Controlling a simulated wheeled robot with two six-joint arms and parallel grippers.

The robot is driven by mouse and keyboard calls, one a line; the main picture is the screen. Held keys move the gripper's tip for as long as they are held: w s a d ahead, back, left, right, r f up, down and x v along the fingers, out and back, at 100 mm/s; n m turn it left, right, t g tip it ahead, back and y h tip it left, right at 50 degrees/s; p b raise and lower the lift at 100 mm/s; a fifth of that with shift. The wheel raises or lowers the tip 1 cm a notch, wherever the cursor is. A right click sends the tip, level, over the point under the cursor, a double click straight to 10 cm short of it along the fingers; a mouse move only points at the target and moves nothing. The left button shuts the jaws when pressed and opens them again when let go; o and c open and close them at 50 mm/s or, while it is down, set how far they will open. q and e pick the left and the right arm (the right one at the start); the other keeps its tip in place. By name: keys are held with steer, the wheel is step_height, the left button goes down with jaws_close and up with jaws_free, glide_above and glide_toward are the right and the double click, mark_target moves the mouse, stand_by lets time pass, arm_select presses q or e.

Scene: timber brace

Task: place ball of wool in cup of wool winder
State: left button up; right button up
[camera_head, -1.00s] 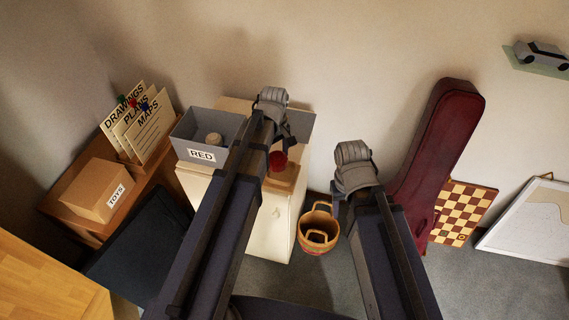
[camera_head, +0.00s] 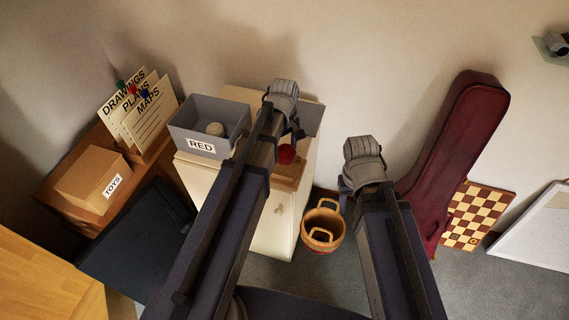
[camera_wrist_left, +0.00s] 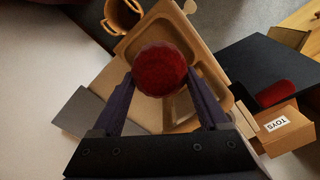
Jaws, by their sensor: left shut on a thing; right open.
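A dark red ball of wool (camera_wrist_left: 160,70) sits between the fingertips of my left gripper (camera_wrist_left: 160,88), which is shut on it. In the head view the ball (camera_head: 286,154) shows beside my left gripper (camera_head: 292,128), over a wooden tray-like piece (camera_head: 291,171) on the white cabinet. The left wrist view shows this piece (camera_wrist_left: 222,78) with rounded recesses beneath the ball; I cannot tell whether it belongs to the wool winder. No winder cup can be made out. My right gripper (camera_head: 352,186) is open, right of the cabinet, its fingertips mostly hidden.
A basket (camera_head: 323,232) stands on the floor at right. A dark red instrument case (camera_head: 455,150) leans on the wall. A TOYS box (camera_head: 90,178) is at left.

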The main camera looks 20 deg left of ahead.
mark_target(285, 157)
arm_select(q)
steer(key=shift+f, duration=0.55)
arm_select(e)
steer(key=shift+f, duration=0.5)
arm_select(q)
step_height(285, 157, down, 4)
steer(key=b, duration=0.3)
steer(key=shift+r+b, duration=0.25)
steer(key=shift+b, duration=0.1)
arm_select(e)
step_height(285, 157, down, 4)
steer(key=shift+r, duration=0.25)
arm_select(q)
steer(key=shift+f, duration=0.15)
steer(key=o, duration=1.2)
arm_select(e)
steer(key=shift+f, duration=0.15)
arm_select(q)
steer(key=shift+o, duration=0.2)
